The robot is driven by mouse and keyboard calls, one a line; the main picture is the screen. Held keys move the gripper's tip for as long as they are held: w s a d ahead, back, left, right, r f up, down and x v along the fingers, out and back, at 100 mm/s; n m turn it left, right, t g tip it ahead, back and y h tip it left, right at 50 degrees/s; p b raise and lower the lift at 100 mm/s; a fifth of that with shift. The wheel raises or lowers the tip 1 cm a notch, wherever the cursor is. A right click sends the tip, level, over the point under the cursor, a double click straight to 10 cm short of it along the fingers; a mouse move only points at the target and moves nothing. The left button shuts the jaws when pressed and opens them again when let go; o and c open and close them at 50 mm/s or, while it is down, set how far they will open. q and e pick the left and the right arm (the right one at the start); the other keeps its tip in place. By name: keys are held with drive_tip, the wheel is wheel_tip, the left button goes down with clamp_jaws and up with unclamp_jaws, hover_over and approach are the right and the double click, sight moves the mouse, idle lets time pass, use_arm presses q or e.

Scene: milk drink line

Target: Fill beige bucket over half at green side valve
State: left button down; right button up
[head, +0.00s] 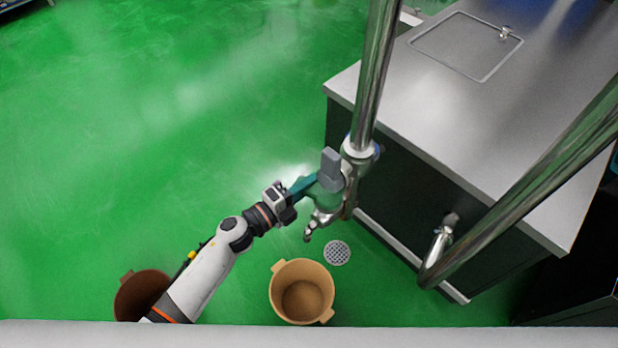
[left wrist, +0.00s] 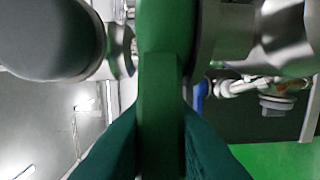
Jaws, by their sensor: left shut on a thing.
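The beige bucket (head: 273,290) stands upright on the green floor at the bottom centre of the head view. No water can be made out in it. The green side valve (head: 326,198) sits on the vertical steel pipe, with its small spout (head: 312,228) above the floor near the bucket's far rim; no stream is visible. My left gripper (head: 303,187) is shut on the valve's green handle. In the left wrist view the green handle (left wrist: 160,105) lies between its teal fingers. My right gripper is not in view.
A brown bucket (head: 125,298) stands at the lower left, partly behind my left arm. A round floor drain (head: 337,252) is beyond the beige bucket. A steel-topped counter (head: 480,110) and a slanting steel pipe (head: 530,190) fill the right. The floor at left is clear.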

use_arm(q)
drive_tip(key=shift+s+a+n+t+y, duration=0.1)
drive_tip(key=shift+s+n+t+y, duration=0.2)
drive_tip(key=shift+n+t+y, duration=0.35)
drive_tip(key=shift+s+a+n+t+y, duration=0.1)
drive_tip(key=shift+s+n+t+y, duration=0.2)
drive_tip(key=shift+n+t+y, duration=0.35)
drive_tip(key=c, duration=1.3)
unclamp_jaws()
drive_tip(key=b+v, duration=0.1)
drive_tip(key=v, duration=1.1)
drive_tip(key=shift+b, duration=0.35)
